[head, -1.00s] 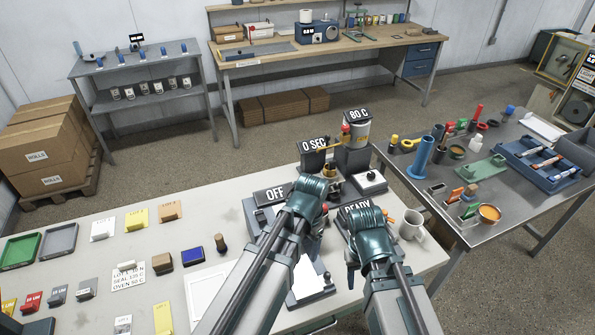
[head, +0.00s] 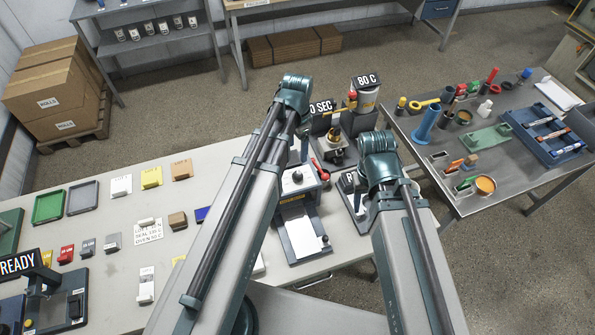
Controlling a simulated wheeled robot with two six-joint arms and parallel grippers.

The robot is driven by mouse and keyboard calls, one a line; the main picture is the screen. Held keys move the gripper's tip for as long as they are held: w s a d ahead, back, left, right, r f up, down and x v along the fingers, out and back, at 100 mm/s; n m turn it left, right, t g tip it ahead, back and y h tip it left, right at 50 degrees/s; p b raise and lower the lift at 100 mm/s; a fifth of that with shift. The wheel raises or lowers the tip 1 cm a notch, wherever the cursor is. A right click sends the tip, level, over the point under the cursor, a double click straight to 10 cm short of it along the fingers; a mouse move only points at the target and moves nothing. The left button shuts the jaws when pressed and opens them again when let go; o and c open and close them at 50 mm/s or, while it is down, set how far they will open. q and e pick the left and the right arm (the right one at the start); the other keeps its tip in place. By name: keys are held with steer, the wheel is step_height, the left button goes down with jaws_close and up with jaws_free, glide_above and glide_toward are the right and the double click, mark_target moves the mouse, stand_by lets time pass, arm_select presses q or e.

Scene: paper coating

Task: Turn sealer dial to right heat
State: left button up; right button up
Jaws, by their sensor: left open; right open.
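A grey machine (head: 306,213) with a black knob on top and a pale plate in front stands on the near table, partly behind my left arm. I cannot tell for sure whether it is the sealer, and no heat dial shows clearly. A white card (head: 148,231) lists seal and oven settings, its small print hard to read. My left gripper (head: 298,100) is above and behind the machine, its fingers mostly hidden by its wrist.
A device with a READY sign (head: 22,263) stands at lower left. Behind the machine are a timer sign (head: 322,106) and an 80 C unit (head: 367,97). A metal side table (head: 470,135) holds tools. Trays and small blocks cover the table's left part.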

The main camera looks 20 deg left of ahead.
mark_target(297, 174)
arm_select(q)
step_height(297, 174, down, 14)
steer(key=b, duration=1.3)
steer(key=shift+r, duration=0.25)
steer(key=shift+r, duration=0.1)
steer(key=shift+c, duration=0.4)
jaws_close()
